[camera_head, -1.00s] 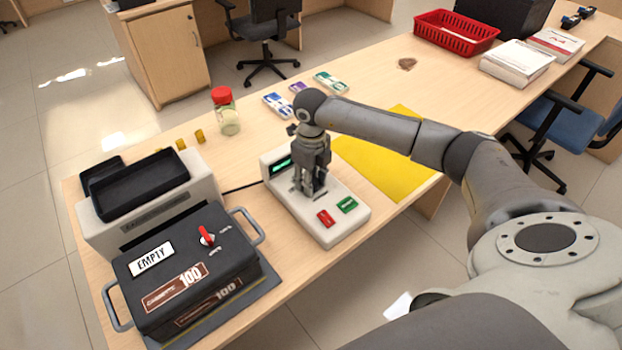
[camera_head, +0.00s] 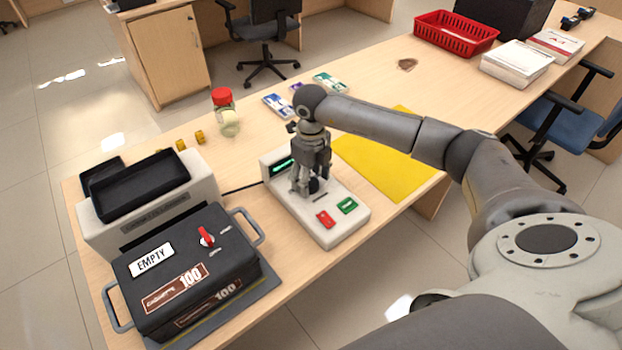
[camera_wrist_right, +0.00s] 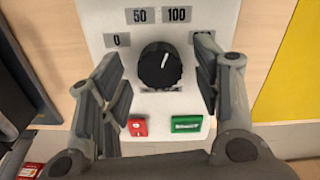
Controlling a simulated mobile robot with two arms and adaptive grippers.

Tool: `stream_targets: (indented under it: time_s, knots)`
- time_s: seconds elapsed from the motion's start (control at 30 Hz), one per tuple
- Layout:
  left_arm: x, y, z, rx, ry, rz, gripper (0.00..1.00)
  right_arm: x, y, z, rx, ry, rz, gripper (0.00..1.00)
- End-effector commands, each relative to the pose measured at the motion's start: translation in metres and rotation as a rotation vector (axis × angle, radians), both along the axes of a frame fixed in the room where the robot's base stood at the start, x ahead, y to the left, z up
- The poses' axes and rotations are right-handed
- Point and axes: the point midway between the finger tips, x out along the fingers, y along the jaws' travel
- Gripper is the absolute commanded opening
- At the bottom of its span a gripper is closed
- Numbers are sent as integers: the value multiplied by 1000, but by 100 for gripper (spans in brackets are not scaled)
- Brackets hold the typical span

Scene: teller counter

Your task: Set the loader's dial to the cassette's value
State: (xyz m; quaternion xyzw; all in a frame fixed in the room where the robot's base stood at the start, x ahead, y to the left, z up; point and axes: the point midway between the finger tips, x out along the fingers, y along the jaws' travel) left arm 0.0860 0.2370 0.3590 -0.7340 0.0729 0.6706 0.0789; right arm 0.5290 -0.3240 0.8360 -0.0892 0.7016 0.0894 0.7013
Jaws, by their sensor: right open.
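The loader (camera_head: 335,228) is a white box on the counter with a green-lit display, a red button and a green button. Its black round dial (camera_wrist_right: 160,65) shows in the right wrist view, with labels 0, 50 and 100 around it and one label partly hidden by a finger. The dial's white mark points up and slightly right, toward 100. My right gripper (camera_wrist_right: 158,85) is open, its fingers apart on either side of the dial. The black cassette (camera_head: 188,268) is marked 100, with an EMPTY tag and a red switch. My left gripper is not in view.
A grey machine with a black tray (camera_head: 140,185) stands behind the cassette. A yellow mat (camera_head: 385,165) lies right of the loader. A jar with a red lid (camera_head: 226,112) and banknote bundles (camera_head: 278,106) stand behind. A red basket (camera_head: 455,35) is far right.

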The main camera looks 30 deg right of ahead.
Motion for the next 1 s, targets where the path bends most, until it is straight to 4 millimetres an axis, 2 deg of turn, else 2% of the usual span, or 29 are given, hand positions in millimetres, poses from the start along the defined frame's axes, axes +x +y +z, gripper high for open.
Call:
stream_targets:
  time_s: [0.3, 0.5, 0.7, 1.0]
  knots:
    - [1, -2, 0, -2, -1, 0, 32, 1, -1, 67, -1, -7, 0, 58]
    - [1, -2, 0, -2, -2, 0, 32, 1, 0, 98, -1, -4, -1, 58]
    - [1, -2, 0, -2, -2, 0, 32, 0, 0, 110, -1, -1, -1, 58]
    - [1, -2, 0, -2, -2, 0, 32, 0, -1, 111, -1, -1, -1, 58]
